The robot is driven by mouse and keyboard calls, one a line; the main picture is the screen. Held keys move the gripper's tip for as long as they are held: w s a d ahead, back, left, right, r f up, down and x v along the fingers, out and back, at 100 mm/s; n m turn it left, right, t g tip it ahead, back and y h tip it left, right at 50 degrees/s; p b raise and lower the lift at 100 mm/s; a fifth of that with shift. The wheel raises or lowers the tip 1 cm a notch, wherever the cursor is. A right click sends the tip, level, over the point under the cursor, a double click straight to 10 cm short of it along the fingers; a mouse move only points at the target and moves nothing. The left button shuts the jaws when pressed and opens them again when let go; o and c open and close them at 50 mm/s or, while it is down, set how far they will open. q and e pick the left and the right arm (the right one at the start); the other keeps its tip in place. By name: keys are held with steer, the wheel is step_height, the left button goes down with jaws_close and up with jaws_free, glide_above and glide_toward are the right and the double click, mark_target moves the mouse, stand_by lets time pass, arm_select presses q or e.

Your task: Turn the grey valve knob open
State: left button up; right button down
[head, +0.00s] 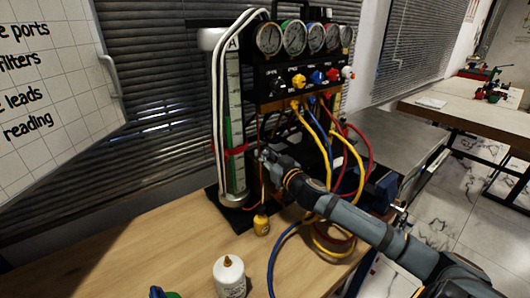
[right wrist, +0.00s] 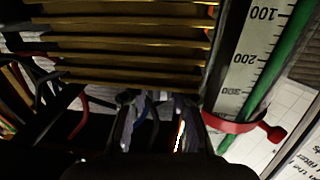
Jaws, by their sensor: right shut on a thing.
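My right gripper (head: 266,156) reaches in from the right to the front of the gauge rig, beside the graduated column and below the gauge panel (head: 300,80). In the right wrist view my gripper (right wrist: 155,115) has its two fingers closed around a small greyish thing (right wrist: 157,97), in dim light below the brass fins (right wrist: 130,45). It appears to be the grey valve knob; the fingers and wrist hide most of it, so its turn angle cannot be told. My left gripper is not in view.
The graduated column (head: 234,130) with a red clamp (head: 232,150) stands left of my gripper. Yellow (head: 318,178), blue and red hoses hang in front of the rig, close to my forearm.

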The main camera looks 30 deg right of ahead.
mark_target(265, 152)
steer(key=shift+f+y, duration=0.1)
steer(key=shift+y, duration=0.2)
stand_by(0.4)
steer(key=c, duration=1.1)
jaws_free()
steer(key=shift+s, duration=0.1)
steer(key=shift+c, duration=0.2)
step_height(265, 152, up, 10)
steer(key=shift+r, duration=0.1)
